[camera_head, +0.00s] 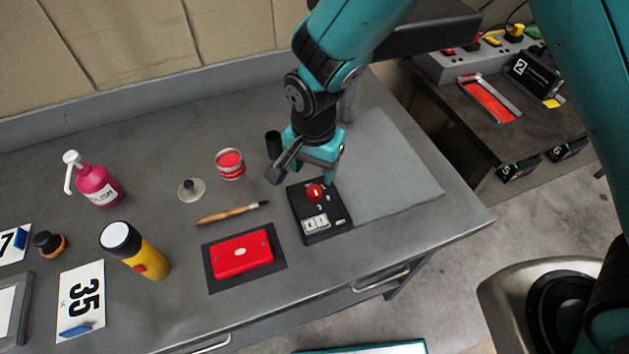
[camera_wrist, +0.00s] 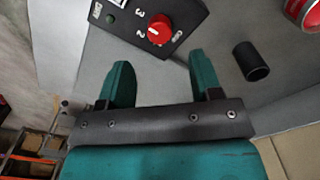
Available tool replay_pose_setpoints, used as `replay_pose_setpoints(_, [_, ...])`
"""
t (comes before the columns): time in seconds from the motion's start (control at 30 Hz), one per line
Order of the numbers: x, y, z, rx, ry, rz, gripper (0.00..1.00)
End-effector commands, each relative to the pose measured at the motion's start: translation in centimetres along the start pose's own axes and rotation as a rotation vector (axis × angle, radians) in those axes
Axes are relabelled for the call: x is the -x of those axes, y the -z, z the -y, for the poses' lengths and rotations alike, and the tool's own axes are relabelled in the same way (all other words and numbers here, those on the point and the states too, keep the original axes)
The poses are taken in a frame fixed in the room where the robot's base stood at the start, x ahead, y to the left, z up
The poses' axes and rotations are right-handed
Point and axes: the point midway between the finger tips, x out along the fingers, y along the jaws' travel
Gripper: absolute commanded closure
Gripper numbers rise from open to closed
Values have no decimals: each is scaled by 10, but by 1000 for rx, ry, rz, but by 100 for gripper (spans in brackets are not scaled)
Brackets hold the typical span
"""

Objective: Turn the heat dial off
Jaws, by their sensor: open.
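The heat dial (camera_head: 315,193) is a round red knob with a white pointer mark on a black control box (camera_head: 325,231) that lies on the grey bench. In the wrist view the red dial (camera_wrist: 159,29) sits just beyond and between my fingers, with numbers on the box face around it. My gripper (camera_head: 303,180) hangs over the box's far end, near the dial. In the wrist view my gripper (camera_wrist: 162,80) is open, with its two teal fingers apart and nothing between them. I see no contact with the dial.
A black cylinder (camera_head: 273,144) stands close beside my gripper. A red tin (camera_head: 230,163), a brush (camera_head: 232,212) and a red box (camera_head: 241,253) lie left of the control box. The bench right of it is bare.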

Motion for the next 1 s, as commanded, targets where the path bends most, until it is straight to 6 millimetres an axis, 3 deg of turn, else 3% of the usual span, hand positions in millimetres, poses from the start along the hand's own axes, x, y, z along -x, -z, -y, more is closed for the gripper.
replay_pose_setpoints(0.1, [-25,0,-2,-1,-5,2,41])
replay_pose_setpoints(0.3, [-56,1,-1,-2,-3,2,41])
replay_pose_setpoints(0.5, [-69,1,-1,-2,0,0,41])
replay_pose_setpoints(0.77, [-70,1,-1,-2,1,0,41])
replay_pose_setpoints(0.9, [-70,1,-1,-2,1,0,74])
replay_pose_setpoints(1.0, [-70,1,-1,-2,1,0,91])
